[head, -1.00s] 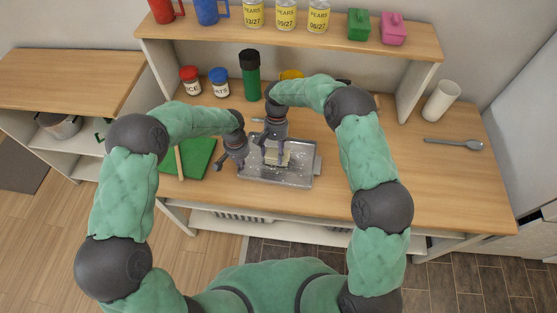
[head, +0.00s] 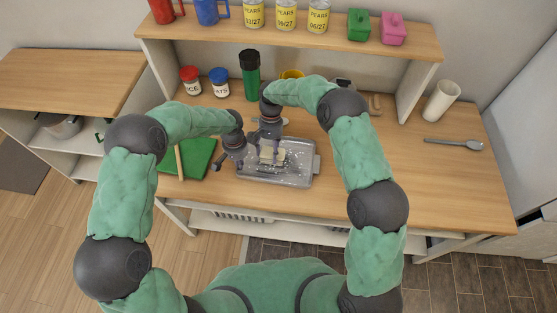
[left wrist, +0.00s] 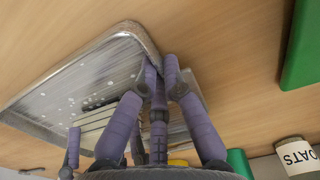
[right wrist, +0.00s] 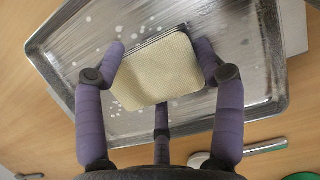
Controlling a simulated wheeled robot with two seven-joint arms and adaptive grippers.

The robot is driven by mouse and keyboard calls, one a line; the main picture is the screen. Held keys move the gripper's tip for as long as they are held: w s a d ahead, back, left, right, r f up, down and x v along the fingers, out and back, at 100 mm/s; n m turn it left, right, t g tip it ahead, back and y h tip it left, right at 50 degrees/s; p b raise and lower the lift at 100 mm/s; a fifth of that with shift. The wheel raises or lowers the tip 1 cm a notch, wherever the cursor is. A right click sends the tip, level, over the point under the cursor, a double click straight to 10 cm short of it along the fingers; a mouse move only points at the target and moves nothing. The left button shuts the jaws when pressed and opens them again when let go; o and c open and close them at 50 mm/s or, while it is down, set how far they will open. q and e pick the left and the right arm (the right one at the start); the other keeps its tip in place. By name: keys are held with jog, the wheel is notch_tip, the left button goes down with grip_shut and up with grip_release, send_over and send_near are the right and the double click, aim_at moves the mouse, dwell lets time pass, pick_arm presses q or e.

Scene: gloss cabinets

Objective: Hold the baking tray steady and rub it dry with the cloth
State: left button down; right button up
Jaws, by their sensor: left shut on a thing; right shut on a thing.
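The metal baking tray (head: 293,174) lies on the wooden counter, with pale spots scattered on its surface. It also shows in the left wrist view (left wrist: 95,62) and the right wrist view (right wrist: 75,48). My left gripper (head: 241,166) is shut on the tray's left edge; its fingers meet at the rim in the left wrist view (left wrist: 160,75). The cream cloth (right wrist: 158,72) is a folded pad on the tray's surface. My right gripper (right wrist: 160,62) is shut on the cloth, a finger on each side of it. The cloth also shows in the head view (head: 272,155).
A green board (head: 196,158) lies left of the tray. Jars (head: 219,82), a green bottle (head: 250,75) and a yellow item (head: 291,75) stand behind. A spoon (head: 455,144) and white cup (head: 441,101) are at the right. The counter right of the tray is clear.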

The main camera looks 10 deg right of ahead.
pick_arm(q)
jog(key=shift+d, duration=0.25)
pick_arm(e)
jog(key=shift+s+d, duration=0.4)
jog(key=shift+d, duration=0.8)
jog(key=shift+s+d, duration=0.4)
jog(key=shift+d, duration=0.75)
jog(key=shift+s+d, duration=0.4)
jog(key=shift+d, duration=0.8)
jog(key=shift+w+a+r, duration=0.2)
jog(key=shift+w+a, duration=0.05)
jog(key=shift+a, duration=0.55)
jog(key=shift+w+a+r, duration=0.15)
jog(key=shift+w+a, duration=0.15)
jog(key=shift+a, duration=0.5)
jog(key=shift+w+a+r, duration=0.2)
jog(key=shift+w+a, duration=0.05)
jog(key=shift+a, duration=0.55)
jog(key=shift+r, duration=4.15)
pick_arm(q)
jog(key=c, duration=1.3)
grip_release()
notch_tip(320, 180, up, 12)
